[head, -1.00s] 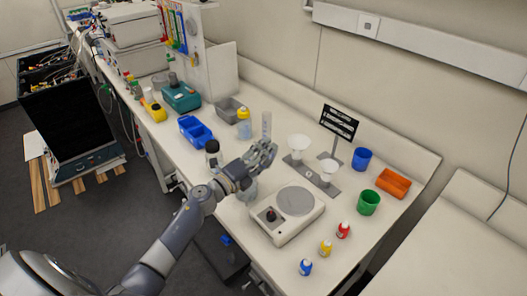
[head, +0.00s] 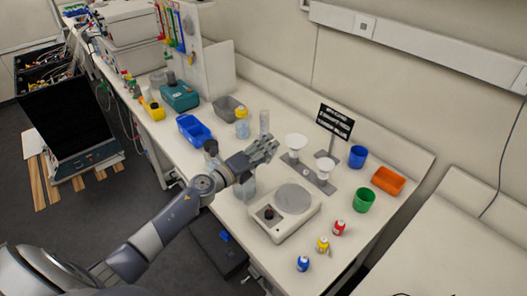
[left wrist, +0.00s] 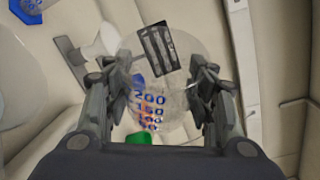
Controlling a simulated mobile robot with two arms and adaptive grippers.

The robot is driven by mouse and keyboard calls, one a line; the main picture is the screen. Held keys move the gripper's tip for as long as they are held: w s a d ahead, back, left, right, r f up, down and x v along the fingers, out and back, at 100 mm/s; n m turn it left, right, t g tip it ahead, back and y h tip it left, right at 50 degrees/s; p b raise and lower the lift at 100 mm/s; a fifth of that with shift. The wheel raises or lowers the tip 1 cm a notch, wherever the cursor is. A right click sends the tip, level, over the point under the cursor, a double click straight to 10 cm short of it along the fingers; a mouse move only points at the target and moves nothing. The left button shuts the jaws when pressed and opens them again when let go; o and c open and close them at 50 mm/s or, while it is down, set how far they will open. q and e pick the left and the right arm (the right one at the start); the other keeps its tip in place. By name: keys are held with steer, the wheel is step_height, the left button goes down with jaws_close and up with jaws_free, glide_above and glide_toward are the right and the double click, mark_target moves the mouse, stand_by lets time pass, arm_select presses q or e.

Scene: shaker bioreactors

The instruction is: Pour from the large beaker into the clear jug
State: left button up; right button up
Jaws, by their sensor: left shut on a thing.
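My left gripper (head: 264,151) reaches over the bench from the left, above the area beside the balance. In the left wrist view it (left wrist: 160,105) is shut on a clear, see-through round vessel with blue markings (left wrist: 158,108), which looks like the large beaker. In the head view the fingers mostly hide what they hold. A clear vessel (head: 247,188) shows just below the gripper, by the balance's left corner; I cannot tell whether it is the clear jug or the held beaker. My right gripper is not in view.
A white balance (head: 285,212) stands right below the gripper. Beyond are white funnels on a stand (head: 296,143), a black sign (head: 335,122), a clear cylinder (head: 264,122), and a yellow-capped bottle (head: 242,124). Blue (head: 357,157) and green (head: 364,200) cups stand right.

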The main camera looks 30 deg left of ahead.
arm_select(q)
steer(key=shift+r+m, duration=0.3)
steer(key=shift+r, duration=0.15)
steer(key=shift+r, duration=0.1)
steer(key=shift+d+r+m, duration=0.2)
steer(key=shift+m, duration=0.1)
steer(key=shift+a+f+g, duration=0.3)
steer(key=shift+d+m+y, duration=0.15)
steer(key=shift+m+y, duration=0.15)
steer(key=shift+m, duration=0.1)
steer(key=shift+s, duration=0.1)
steer(key=shift+m, duration=0.4)
